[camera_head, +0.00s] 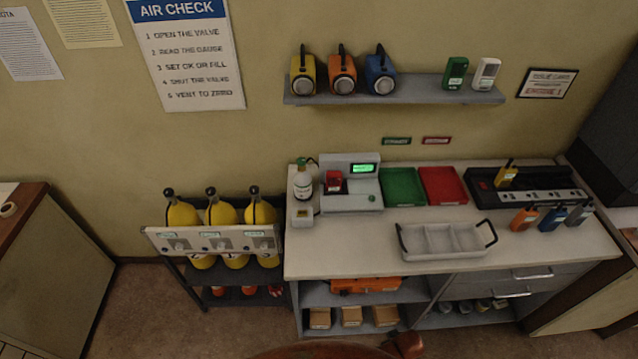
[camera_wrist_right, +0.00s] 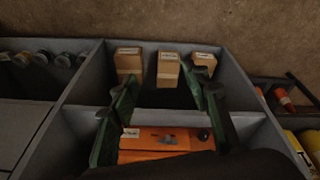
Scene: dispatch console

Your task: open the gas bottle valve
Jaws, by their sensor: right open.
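A small pale gas bottle (camera_head: 303,184) stands upright at the left end of the counter, with a dark green fitting on its top. A small pale box stands in front of it. The valve on the bottle is too small to tell open from shut. My right gripper (camera_wrist_right: 162,98) is open and empty in the right wrist view, its two green fingers apart in front of the low shelves under the counter. It is far from the bottle, which that view does not show. My left gripper is in neither view.
The counter (camera_head: 350,248) also holds a grey tester (camera_head: 350,190), green and red trays and a handled tray (camera_head: 443,240). Yellow cylinders (camera_head: 220,213) stand in a rack to the left. Below, an orange case (camera_wrist_right: 155,139) and cardboard boxes (camera_wrist_right: 167,72) fill the shelves.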

